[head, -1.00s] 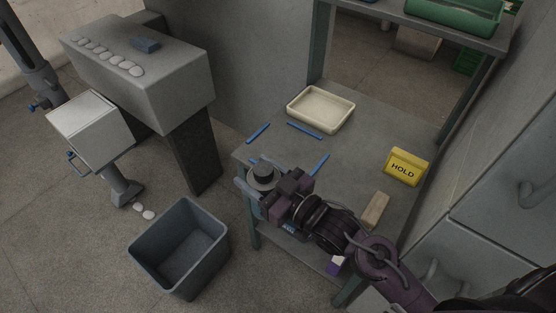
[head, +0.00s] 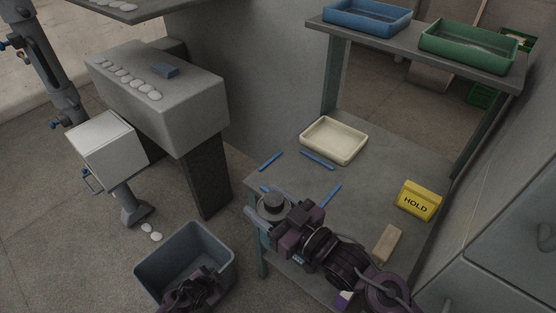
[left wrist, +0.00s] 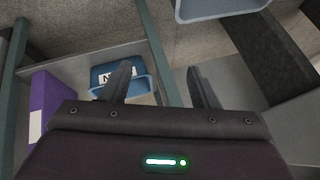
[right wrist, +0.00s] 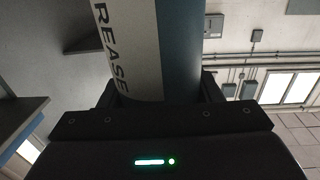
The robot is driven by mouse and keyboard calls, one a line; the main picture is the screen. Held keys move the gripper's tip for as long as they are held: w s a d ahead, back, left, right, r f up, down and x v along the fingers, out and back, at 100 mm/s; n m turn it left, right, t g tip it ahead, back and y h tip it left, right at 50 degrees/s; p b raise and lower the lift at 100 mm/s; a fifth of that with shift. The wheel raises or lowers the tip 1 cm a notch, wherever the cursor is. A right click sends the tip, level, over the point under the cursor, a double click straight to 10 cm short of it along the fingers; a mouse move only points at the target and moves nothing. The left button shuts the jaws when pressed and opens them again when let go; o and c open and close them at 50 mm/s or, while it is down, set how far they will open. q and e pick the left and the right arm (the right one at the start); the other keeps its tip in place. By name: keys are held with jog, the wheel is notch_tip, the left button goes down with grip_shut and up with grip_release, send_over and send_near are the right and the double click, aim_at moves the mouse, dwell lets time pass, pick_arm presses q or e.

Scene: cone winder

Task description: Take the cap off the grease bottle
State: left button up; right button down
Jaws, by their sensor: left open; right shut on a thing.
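The grease bottle shows in the right wrist view (right wrist: 180,50) as a white and blue cylinder with dark lettering ending in "REASE". My right gripper (right wrist: 160,92) is shut around it. The cap is outside the right wrist view. My left gripper (head: 193,288) is low in the head view, over the bin; its fingers are open and empty in the left wrist view (left wrist: 163,85).
The grey worktable (head: 355,185) carries a cream tray (head: 333,141), several blue strips, a yellow HOLD sign (head: 418,201) and a tan block (head: 387,244). A blue-grey bin (head: 215,250) stands on the floor left of it. A blue box (left wrist: 115,75) sits on a lower shelf.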

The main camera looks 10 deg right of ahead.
pick_arm(q)
jog(key=w+d+r+m+t+h, duration=0.15)
jog(key=w+d+r+m, duration=0.3)
jog(key=w+r, duration=0.7)
jog(key=w+d+r+m+t+h, duration=0.15)
jog(key=w+d+r+m, duration=0.3)
jog(key=w+r, duration=0.75)
jog(key=d+r+m+h, duration=0.2)
jog(key=d+r+m, duration=0.4)
jog(key=r, duration=0.5)
jog(key=d+r+m+h, duration=0.2)
jog(key=d+r+m, duration=0.45)
jog(key=r, duration=0.35)
jog(key=s+d+r+m+g+h, duration=0.1)
jog(key=s+d+r+m+g, duration=0.6)
jog(key=s+d+r+m, duration=0.75)
jog(key=m+g+y, duration=0.2)
jog(key=m+y, duration=0.9)
jog(key=m, duration=0.5)
send_over(278, 197)
jog(key=shift+f, duration=0.6)
jog(key=shift+a+f, duration=0.1)
jog(key=shift+f, duration=0.2)
notch_tip(278, 197, down, 7)
jog(key=shift+f, duration=0.15)
